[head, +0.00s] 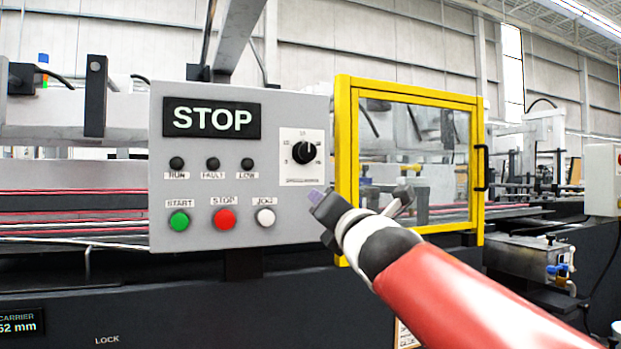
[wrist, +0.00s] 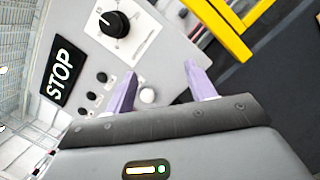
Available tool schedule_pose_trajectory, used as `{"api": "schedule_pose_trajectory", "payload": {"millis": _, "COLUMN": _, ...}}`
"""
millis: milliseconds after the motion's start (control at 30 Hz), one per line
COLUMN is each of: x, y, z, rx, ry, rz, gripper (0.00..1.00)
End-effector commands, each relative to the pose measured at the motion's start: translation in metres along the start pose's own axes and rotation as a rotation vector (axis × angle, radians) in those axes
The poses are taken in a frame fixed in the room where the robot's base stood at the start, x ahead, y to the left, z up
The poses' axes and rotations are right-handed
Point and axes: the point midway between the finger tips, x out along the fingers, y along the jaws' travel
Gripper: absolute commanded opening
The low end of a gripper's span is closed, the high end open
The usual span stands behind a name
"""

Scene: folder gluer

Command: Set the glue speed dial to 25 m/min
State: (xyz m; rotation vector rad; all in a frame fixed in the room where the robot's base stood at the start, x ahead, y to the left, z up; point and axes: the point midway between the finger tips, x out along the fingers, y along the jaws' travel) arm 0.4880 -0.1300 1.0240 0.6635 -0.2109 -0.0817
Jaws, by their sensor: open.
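The glue speed dial (head: 304,152) is a black round knob on a white scale plate, at the upper right of the grey control panel (head: 290,225). Its scale numbers are too small to read surely. The dial also shows in the wrist view (wrist: 114,24), at the top, beyond the fingertips. My gripper (head: 322,200) is in front of the panel's lower right, below and right of the dial. In the wrist view its two purple fingers (wrist: 163,75) stand apart with nothing between them. It does not touch the dial.
The panel carries a STOP display (head: 211,118), three dark lamps, and green START (head: 179,221), red STOP (head: 225,218) and white JOG (head: 265,217) buttons. A yellow-framed guard door (head: 343,150) stands just right of the panel, with a black handle (head: 481,167).

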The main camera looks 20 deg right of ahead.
Motion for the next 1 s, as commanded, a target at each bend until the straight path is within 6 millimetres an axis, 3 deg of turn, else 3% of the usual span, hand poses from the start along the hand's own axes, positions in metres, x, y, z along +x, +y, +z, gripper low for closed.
{"api": "schedule_pose_trajectory", "payload": {"millis": 100, "x": 0.013, "y": 0.024, "z": 0.026, "rx": -0.340, "ry": -0.090, "rz": 0.106, "gripper": 0.55}}
{"api": "schedule_pose_trajectory", "payload": {"millis": 300, "x": 0.020, "y": 0.046, "z": 0.045, "rx": -0.628, "ry": -0.173, "rz": 0.175, "gripper": 0.55}}
{"api": "schedule_pose_trajectory", "payload": {"millis": 467, "x": 0.035, "y": 0.053, "z": 0.049, "rx": -0.652, "ry": -0.178, "rz": 0.180, "gripper": 0.55}}
{"api": "schedule_pose_trajectory", "payload": {"millis": 800, "x": 0.085, "y": 0.065, "z": 0.056, "rx": -0.648, "ry": -0.178, "rz": 0.178, "gripper": 0.55}}
{"api": "schedule_pose_trajectory", "payload": {"millis": 1000, "x": 0.094, "y": 0.065, "z": 0.056, "rx": -0.645, "ry": -0.179, "rz": 0.178, "gripper": 0.55}}
